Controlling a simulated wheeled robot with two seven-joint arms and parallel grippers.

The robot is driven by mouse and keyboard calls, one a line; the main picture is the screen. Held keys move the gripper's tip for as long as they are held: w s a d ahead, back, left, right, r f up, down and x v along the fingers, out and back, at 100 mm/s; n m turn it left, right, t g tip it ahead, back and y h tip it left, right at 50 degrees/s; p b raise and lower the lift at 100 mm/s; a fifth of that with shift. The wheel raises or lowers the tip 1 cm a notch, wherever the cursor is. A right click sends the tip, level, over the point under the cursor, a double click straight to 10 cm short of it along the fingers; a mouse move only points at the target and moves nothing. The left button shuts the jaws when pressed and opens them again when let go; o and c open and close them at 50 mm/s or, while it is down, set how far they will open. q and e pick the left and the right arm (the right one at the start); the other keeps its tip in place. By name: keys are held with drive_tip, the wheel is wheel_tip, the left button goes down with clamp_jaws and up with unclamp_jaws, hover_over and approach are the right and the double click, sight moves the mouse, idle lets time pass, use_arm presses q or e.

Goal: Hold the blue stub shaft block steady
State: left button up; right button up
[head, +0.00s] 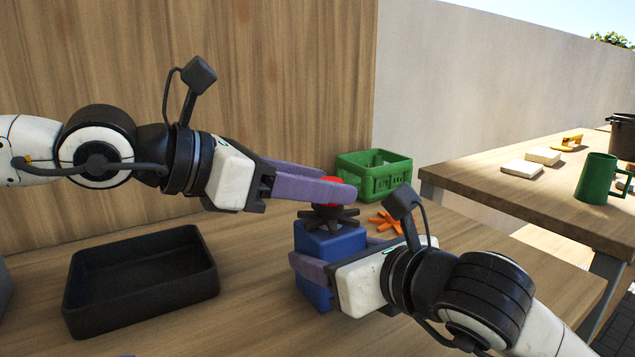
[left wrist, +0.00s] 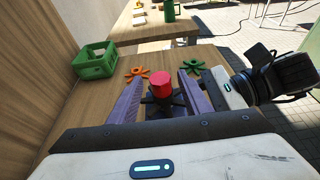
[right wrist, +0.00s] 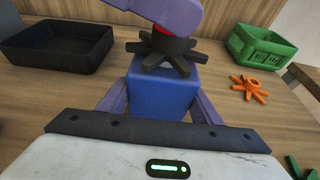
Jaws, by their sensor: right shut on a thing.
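The blue stub shaft block (head: 314,289) stands upright on the table. My right gripper (head: 338,250) is shut on it, with a finger on each side, as the right wrist view also shows the block (right wrist: 163,92). A black spoked handwheel (head: 325,217) sits on top of the block, with a red cylinder (left wrist: 160,82) above its hub. My left gripper (head: 342,184) is over the handwheel; its open fingers straddle the red cylinder, with gaps visible on both sides in the left wrist view. The block's shaft is hidden by the wheel.
A black tray (head: 140,312) lies at the left of the table, empty. A green crate (head: 372,184) stands at the back, with an orange spoked wheel (head: 386,223) near it. A green spoked wheel (left wrist: 192,65) lies to the right in the left wrist view. A wooden wall closes the back.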

use_arm(q)
drive_tip(key=c, duration=0.9)
drive_tip(key=shift+r, duration=1.75)
drive_tip(key=shift+c, duration=0.2)
wheel_tip(320, 180, up, 7)
use_arm(e)
drive_tip(key=o, duration=2.1)
drive_tip(key=shift+v, duration=3.9)
drive_tip(key=shift+s, duration=0.1)
